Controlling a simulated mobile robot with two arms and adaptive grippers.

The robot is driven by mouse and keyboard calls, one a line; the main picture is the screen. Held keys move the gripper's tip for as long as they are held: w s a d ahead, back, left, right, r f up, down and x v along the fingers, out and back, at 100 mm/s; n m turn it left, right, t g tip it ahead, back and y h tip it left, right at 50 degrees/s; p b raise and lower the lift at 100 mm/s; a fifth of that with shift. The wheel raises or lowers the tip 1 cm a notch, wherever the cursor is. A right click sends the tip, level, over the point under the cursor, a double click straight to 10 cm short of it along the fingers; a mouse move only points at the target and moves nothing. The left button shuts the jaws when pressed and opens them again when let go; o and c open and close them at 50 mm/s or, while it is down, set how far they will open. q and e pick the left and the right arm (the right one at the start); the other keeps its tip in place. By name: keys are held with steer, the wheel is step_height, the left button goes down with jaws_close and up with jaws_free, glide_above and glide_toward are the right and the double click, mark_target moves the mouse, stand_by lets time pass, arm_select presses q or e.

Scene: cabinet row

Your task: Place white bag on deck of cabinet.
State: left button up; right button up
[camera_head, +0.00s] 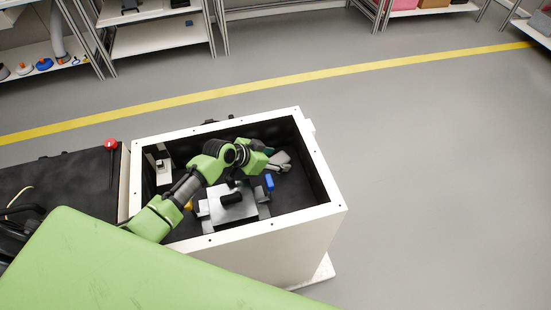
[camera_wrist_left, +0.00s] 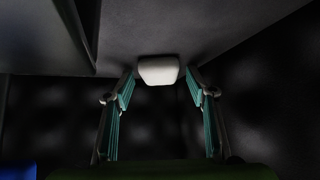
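A small white bag (camera_wrist_left: 158,70) shows in the left wrist view, against a dark grey surface. My left gripper (camera_wrist_left: 160,82) is open, with its teal-padded fingers to either side of the bag and a visible gap on both sides. In the head view my left arm reaches down into the open, white-rimmed cabinet (camera_head: 270,226), and the left gripper (camera_head: 280,162) is near its right inner wall. I cannot make out the bag in the head view. My right gripper is not in view.
Inside the cabinet are a grey device (camera_head: 232,208), a blue piece (camera_head: 269,183) and a white fixture (camera_head: 160,166). A black cabinet top (camera_head: 65,175) with a red button (camera_head: 110,144) adjoins on the left. Shelves (camera_head: 155,36) stand behind; the floor at right is clear.

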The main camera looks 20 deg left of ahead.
arm_select(q)
steer(key=shift+r, duration=0.2)
steer(key=p+v, duration=0.1)
steer(key=v, duration=1.1)
